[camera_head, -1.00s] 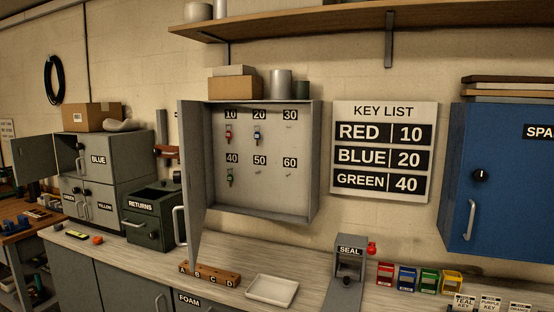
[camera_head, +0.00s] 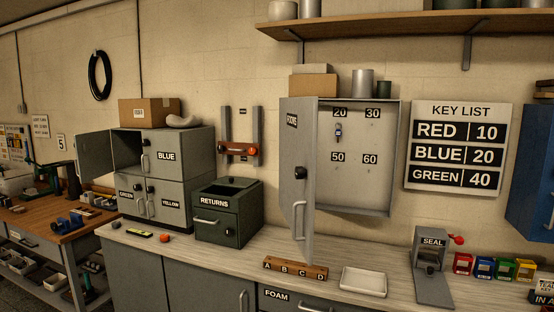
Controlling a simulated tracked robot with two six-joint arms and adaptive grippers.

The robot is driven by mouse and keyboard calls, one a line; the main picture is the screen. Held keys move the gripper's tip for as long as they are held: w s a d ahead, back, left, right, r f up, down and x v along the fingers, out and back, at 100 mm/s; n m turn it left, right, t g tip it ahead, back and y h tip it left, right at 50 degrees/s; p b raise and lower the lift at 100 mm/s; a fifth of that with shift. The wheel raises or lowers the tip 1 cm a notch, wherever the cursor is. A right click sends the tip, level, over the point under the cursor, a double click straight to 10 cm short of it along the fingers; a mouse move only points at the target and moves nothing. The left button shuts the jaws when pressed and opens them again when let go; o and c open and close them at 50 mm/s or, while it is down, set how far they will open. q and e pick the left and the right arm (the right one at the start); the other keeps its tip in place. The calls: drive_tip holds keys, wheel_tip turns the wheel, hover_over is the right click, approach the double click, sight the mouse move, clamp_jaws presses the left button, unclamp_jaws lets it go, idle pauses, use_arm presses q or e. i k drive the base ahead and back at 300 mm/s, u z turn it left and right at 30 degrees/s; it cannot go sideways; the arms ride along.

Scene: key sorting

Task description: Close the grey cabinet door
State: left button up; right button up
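The grey wall key cabinet (camera_head: 393,150) hangs right of centre, above the counter. Its grey door (camera_head: 298,175) is hinged on the left and stands open, swung out towards me. The door's outer face shows a label, a dark knob (camera_head: 300,173) and a pale bar handle (camera_head: 299,217). The door hides the left part of the cabinet's inside. A blue-tagged key (camera_head: 338,131) hangs under 20; the hooks under 30, 50 and 60 look empty. Neither of my grippers is in view.
A smaller grey locker block (camera_head: 187,182) at left has its upper-left door (camera_head: 95,156) open. On the counter are a green RETURNS box (camera_head: 229,212), a wooden A-D block (camera_head: 295,268), a white tray (camera_head: 363,282) and a SEAL device (camera_head: 432,265).

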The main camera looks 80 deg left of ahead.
sight(299, 116)
drive_tip(key=z, duration=0.55)
drive_tip(key=i, duration=0.15)
drive_tip(key=u, duration=3.7)
drive_tip(key=i, duration=1)
drive_tip(key=z, duration=1)
